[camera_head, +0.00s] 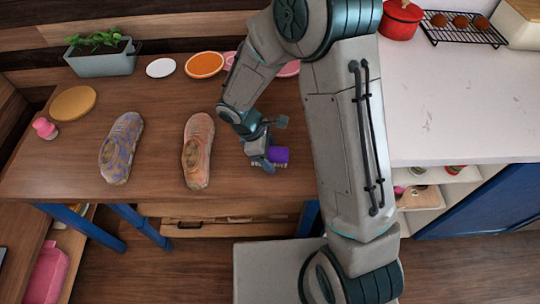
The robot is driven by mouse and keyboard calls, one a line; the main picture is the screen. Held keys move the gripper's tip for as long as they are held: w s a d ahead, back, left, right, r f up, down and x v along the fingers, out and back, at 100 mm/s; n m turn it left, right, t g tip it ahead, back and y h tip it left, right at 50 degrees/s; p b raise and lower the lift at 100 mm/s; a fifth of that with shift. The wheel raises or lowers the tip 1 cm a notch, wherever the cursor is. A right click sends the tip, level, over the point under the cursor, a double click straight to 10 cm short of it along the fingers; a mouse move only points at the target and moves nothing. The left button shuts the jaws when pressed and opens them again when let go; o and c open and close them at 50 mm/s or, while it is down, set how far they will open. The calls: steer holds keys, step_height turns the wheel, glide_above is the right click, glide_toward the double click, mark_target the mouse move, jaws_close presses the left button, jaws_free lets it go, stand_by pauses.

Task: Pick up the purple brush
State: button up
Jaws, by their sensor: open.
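A small purple object (280,155), which looks like the purple brush, is on or just above the wooden table near its front edge. Only a short block of it shows; the rest is hidden by my gripper or too small to make out. My gripper (264,160) is right at its left side, pointing down, with its jaws open. I cannot tell whether the fingers touch the brush or stand around it.
An orange-brown shoe (198,150) lies left of my gripper, and a purple-yellow shoe (121,147) lies farther left. A planter (102,63), an orange plate (204,64) and a white plate (160,68) stand at the back. The table (155,190) is clear between the shoes.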

mark_target(280, 155)
steer(key=c, duration=1.1)
steer(key=shift+r+p, duration=0.3)
steer(key=shift+r, duration=0.25)
step_height(280, 155, up, 3)
steer(key=shift+s+d+r, duration=0.5)
steer(key=shift+r, duration=0.2)
steer(key=s+d+r, duration=0.6)
steer(key=s, duration=0.2)
steer(key=shift+d+p, duration=0.3)
